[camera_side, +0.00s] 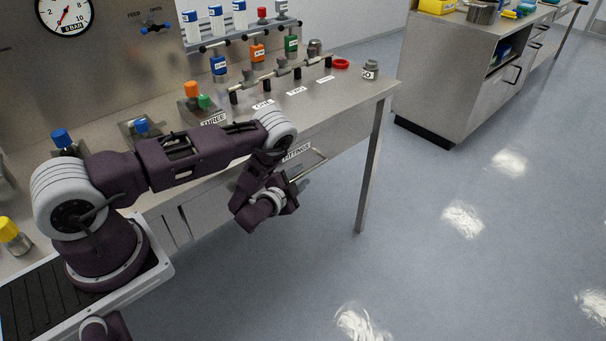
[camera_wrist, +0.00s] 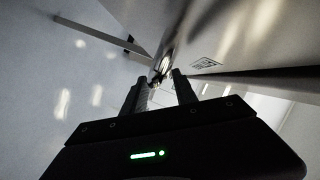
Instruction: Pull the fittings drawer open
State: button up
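The fittings drawer (camera_side: 297,153) is under the front edge of the steel bench, with a white label on its front. Its front looks about flush with the bench, though my arm hides part of it. A metal bar handle (camera_side: 318,163) stands out from it. My gripper (camera_side: 293,188) is at the left part of the handle, mostly hidden by my wrist in the side view. In the wrist view my gripper's two fingers (camera_wrist: 160,78) are apart, with a shiny metal piece, probably the handle, between or just beyond their tips. I cannot tell whether they touch it.
The bench top (camera_side: 345,95) above carries valves, labels and coloured bottles. A bench leg (camera_side: 372,165) stands right of the drawer. The floor (camera_side: 440,240) in front is clear. Another cabinet (camera_side: 465,75) stands at the back right.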

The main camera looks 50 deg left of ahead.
jog(key=shift+x, duration=1.1)
grip_shut()
dwell(0.6)
